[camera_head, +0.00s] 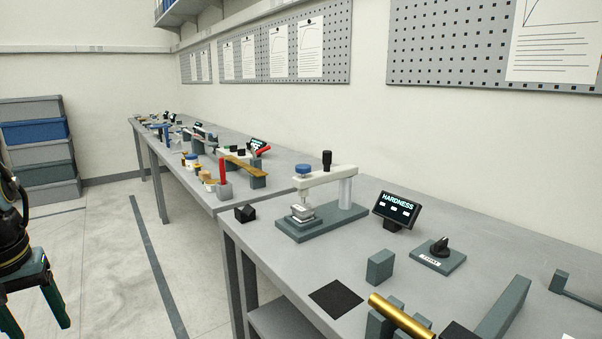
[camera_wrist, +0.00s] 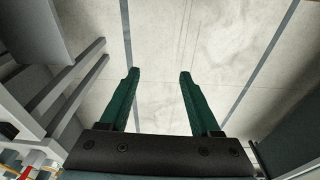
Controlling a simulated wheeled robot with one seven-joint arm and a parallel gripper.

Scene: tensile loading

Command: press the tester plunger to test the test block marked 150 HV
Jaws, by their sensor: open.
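The hardness tester stands on the near bench, with a grey-green base (camera_head: 322,224), a pale overhead arm (camera_head: 335,176), a blue-topped plunger (camera_head: 303,169) and a black knob (camera_head: 327,158). A small light metal block (camera_head: 303,213) sits under the plunger. Its marking is too small to read, so I cannot tell if it is the 150 HV block. My gripper (camera_head: 36,325) hangs at the far left, over the floor and well away from the tester. In the wrist view my gripper (camera_wrist: 159,74) is open, its two green fingers apart with only floor between them.
A HARDNESS display (camera_head: 397,207) and a black dial (camera_head: 440,247) stand right of the tester. A brass cylinder (camera_head: 400,316) and a black pad (camera_head: 336,298) lie in front. Other benches run back along the wall. Stacked bins (camera_head: 38,150) stand far left.

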